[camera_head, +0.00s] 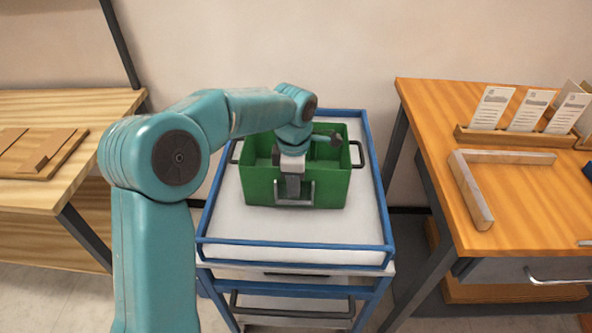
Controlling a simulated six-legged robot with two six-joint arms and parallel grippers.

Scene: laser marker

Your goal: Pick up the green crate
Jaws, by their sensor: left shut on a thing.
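The green crate (330,190) sits on the white top of a blue-framed cart (370,225) in the middle of the view. It is open at the top and has a dark handle on its left and right ends. My left arm comes in from the left and reaches over the crate. My left gripper (294,198) points down at the crate's near wall and is shut on it. The arm hides part of the crate's inside and rear wall. My right gripper does not show.
A wooden table (70,103) with a flat wooden piece (38,150) stands at the left. A wooden workbench (520,215) with upright cards (527,108) and an L-shaped bar (472,190) stands at the right. A wall is close behind the cart. The cart top's front is clear.

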